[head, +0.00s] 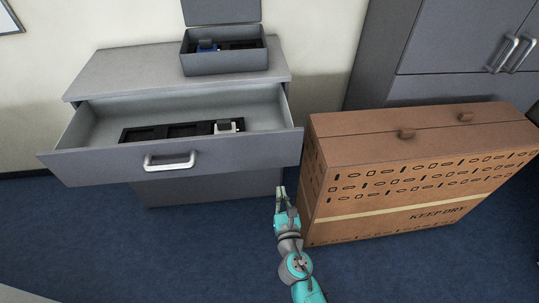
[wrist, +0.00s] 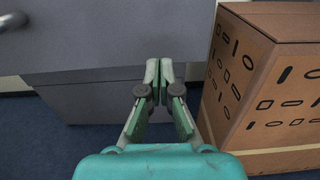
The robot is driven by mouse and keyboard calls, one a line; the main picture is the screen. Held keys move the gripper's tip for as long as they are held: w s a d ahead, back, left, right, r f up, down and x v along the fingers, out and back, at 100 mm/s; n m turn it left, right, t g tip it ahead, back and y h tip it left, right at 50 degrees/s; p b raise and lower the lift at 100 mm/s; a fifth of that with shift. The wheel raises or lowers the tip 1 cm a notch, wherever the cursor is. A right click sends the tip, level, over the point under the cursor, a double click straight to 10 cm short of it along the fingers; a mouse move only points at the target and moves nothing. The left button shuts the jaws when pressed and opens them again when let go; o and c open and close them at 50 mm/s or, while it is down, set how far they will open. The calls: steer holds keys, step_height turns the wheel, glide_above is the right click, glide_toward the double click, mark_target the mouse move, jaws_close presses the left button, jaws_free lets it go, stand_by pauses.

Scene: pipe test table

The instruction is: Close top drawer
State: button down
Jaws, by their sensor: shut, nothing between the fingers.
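The top drawer (head: 225,153) of the grey cabinet (head: 110,75) is pulled well out. It has a silver bar handle (head: 169,162) on its front. A black tray (head: 160,132) with a white item in its right end lies inside. My gripper (head: 281,190) is shut and empty, in front of the cabinet below the drawer's right end in the head view. In the wrist view my gripper (wrist: 159,62) points at the grey drawer front (wrist: 110,40), and the handle (wrist: 13,21) shows blurred at the upper left corner. I cannot tell whether the fingertips touch the front.
A brown crate (head: 400,180) marked KEEP DRY stands close on the right of my gripper, also in the wrist view (wrist: 265,75). An open grey box (head: 225,62) sits on the cabinet top. Blue floor (head: 150,240) is clear at the left front.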

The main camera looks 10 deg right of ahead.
mark_target(273, 152)
steer(key=w, duration=1.4)
steer(key=shift+w+d+r, duration=0.1)
steer(key=shift+w+r, duration=0.05)
steer(key=shift+w, duration=0.15)
